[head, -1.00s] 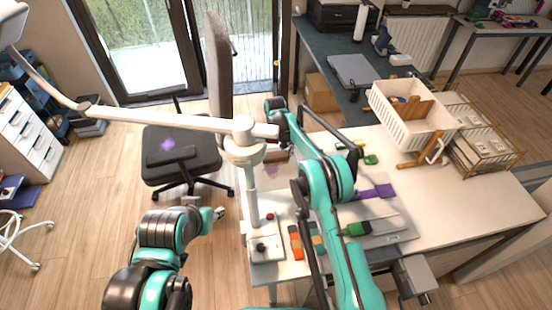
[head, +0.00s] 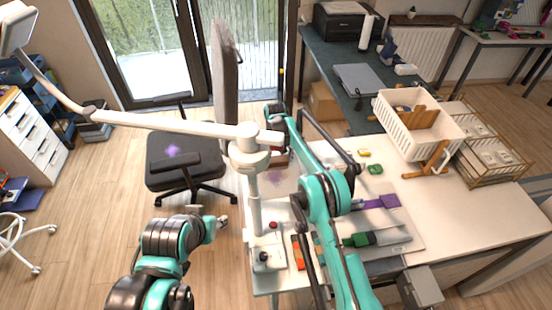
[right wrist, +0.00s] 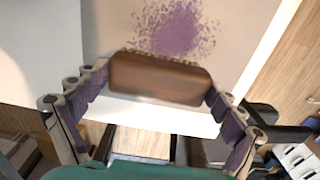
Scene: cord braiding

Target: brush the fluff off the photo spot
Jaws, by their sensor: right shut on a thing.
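A wooden brush (right wrist: 160,78) is held crosswise between the fingers of my right gripper (right wrist: 152,90), which is shut on it. In the head view the brush (head: 280,159) shows as a small brown block at the table's left part, partly behind my arm. A patch of purple fluff (right wrist: 170,27) lies on the pale photo spot (right wrist: 232,35), just beyond the brush's bristle side. The fluff (head: 274,179) also shows faintly in the head view. I cannot tell whether the bristles touch the surface. My left gripper (head: 222,222) is off the table's left side; its jaws are too small to read.
A white lamp arm (head: 180,125) on a post crosses above the left table edge. Brushes with green (head: 358,240) and purple (head: 382,202) handles lie to the right. A white basket (head: 415,125) and wire rack (head: 490,150) stand at the far right. The front right tabletop is clear.

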